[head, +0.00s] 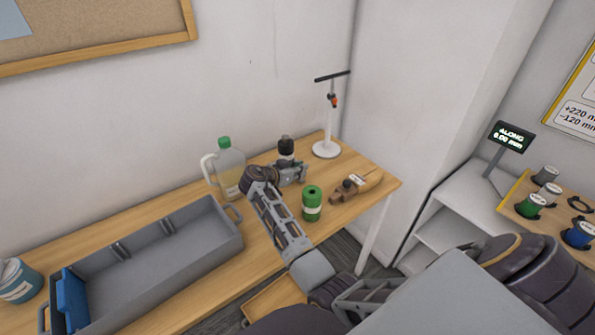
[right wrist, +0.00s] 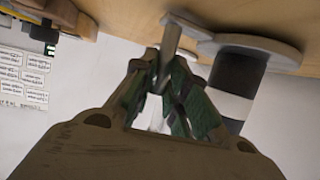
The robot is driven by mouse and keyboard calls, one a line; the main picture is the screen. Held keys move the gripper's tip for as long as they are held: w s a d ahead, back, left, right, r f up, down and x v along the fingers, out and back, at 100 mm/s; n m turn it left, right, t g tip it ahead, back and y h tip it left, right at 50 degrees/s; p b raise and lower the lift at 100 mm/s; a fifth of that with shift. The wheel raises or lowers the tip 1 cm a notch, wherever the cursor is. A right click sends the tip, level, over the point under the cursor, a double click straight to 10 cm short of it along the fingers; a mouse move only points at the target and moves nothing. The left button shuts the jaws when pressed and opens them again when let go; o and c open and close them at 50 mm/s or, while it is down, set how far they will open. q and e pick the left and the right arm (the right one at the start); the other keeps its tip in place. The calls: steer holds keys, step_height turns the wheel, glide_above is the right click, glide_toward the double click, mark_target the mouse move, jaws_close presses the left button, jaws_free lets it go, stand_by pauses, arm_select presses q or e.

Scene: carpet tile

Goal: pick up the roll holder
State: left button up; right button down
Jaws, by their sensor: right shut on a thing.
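My right gripper (head: 291,172) is over the desk, beside a dark upright roll with a pale band (head: 286,148). In the right wrist view, which is upside down, the green-grey fingers (right wrist: 168,84) are closed on a narrow grey upright piece (right wrist: 172,38). I take this piece for part of the roll holder. It meets a flat grey plate close to the round grey base (right wrist: 268,49) under the dark roll. The fingers hide its gripped end. I cannot tell whether the base touches the wood. My left gripper is not in view.
A jug with a green cap (head: 228,168) stands left of the gripper, and a white stand (head: 327,148) behind it. A green roll (head: 312,203) and a wooden tool (head: 352,188) are to the right. A grey tray (head: 190,262) fills the left desk.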

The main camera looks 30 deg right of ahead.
steer(key=shift+r, duration=0.55)
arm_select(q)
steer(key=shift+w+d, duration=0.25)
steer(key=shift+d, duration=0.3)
arm_select(e)
step_height(320, 180, up, 8)
steer(key=shift+r, duration=0.2)
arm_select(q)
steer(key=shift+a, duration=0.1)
